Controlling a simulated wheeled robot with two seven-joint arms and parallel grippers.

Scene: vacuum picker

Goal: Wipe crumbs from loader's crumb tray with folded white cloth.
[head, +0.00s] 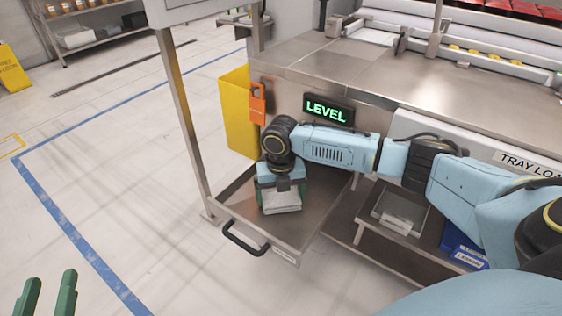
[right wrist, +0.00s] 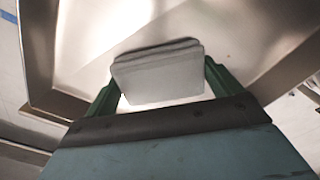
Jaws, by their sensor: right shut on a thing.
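The crumb tray (head: 237,203) is a shallow metal drawer pulled out from under the loader (head: 285,90), with a black handle (head: 245,240) at its front. My right gripper (head: 281,188) points down inside the tray, shut on the folded white cloth (head: 282,203). In the right wrist view the cloth (right wrist: 158,75) sits between the two green fingers, over the tray floor (right wrist: 245,35). Whether it touches the floor is hard to tell. A few tiny dark specks show on the floor beside the cloth. My left gripper (head: 47,296) is at the bottom left, fingers apart and empty.
A metal post (head: 181,110) stands left of the tray. A lower shelf (head: 370,240) at right holds a grey tray (head: 400,208) and a blue box (head: 463,245).

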